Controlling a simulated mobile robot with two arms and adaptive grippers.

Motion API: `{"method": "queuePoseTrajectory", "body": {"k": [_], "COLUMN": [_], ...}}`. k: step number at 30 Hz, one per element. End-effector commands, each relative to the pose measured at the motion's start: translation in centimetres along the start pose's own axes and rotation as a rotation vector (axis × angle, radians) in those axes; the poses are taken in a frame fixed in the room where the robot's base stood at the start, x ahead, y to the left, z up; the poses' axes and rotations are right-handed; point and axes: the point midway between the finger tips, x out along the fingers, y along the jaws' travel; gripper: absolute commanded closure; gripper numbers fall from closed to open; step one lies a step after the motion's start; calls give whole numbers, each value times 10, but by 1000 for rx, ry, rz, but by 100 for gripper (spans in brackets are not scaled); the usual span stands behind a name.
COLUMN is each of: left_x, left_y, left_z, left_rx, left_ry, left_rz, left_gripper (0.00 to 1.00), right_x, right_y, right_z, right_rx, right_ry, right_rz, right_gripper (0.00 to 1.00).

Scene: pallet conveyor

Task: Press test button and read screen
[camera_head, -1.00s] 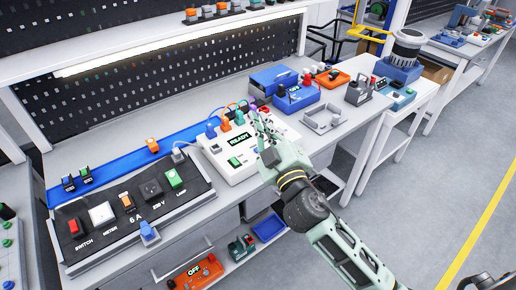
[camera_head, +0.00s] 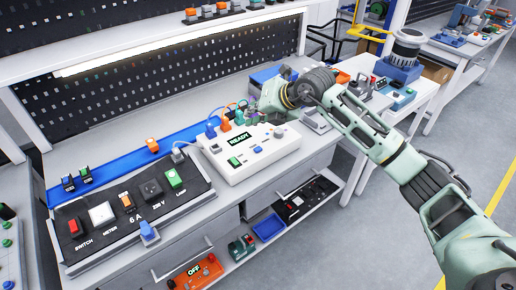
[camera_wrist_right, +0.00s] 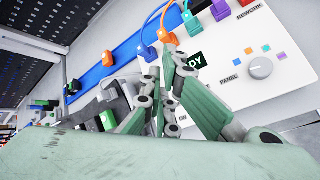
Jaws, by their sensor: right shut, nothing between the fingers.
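The white test panel (camera_head: 262,166) lies on the bench; it also shows in the right wrist view (camera_wrist_right: 281,32). Its small dark screen (camera_head: 238,140) reads READY in green in the head view; only "DY" shows in the wrist view (camera_wrist_right: 196,62). A green button (camera_head: 235,161) sits below the screen at the panel's front left. My right gripper (camera_head: 256,114) is shut and empty, by the plugs at the panel's back edge. In the wrist view its fingers (camera_wrist_right: 170,58) come together left of the screen and hide part of it. Contact cannot be told. My left gripper is not in view.
Orange, blue and purple plugs with cables stand along the panel's back. A grey knob (camera_head: 279,132) is at its right. A black switch box (camera_head: 139,213) lies to the left, with a blue rail (camera_head: 118,160) behind. Blue and orange devices stand farther right.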

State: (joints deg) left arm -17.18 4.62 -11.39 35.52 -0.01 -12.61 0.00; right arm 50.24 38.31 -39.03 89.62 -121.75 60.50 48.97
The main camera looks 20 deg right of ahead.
Motion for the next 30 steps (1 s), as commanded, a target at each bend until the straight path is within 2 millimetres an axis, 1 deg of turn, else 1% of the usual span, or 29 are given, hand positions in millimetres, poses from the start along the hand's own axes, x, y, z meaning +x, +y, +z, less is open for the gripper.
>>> {"method": "queuePoseTrajectory", "body": {"k": [1, 4, 9, 20, 26, 30], "left_x": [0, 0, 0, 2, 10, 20], "left_y": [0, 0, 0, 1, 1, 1], "left_z": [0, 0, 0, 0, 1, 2], "left_rx": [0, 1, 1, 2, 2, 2], "left_ry": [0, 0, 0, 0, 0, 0], "left_rz": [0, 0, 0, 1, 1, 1], "left_gripper": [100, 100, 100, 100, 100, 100], "right_x": [-3, -7, -9, -6, 4, 15], "right_y": [-8, -20, -26, -27, -36, -46], "right_z": [7, 15, 18, 16, 8, -1], "right_rx": [-5, -6, -6, -6, -6, -7], "right_ry": [-8, -16, -20, -18, -16, -17], "right_rz": [-38, -88, -111, -108, -109, -108], "right_gripper": [100, 100, 100, 100, 100, 100]}}
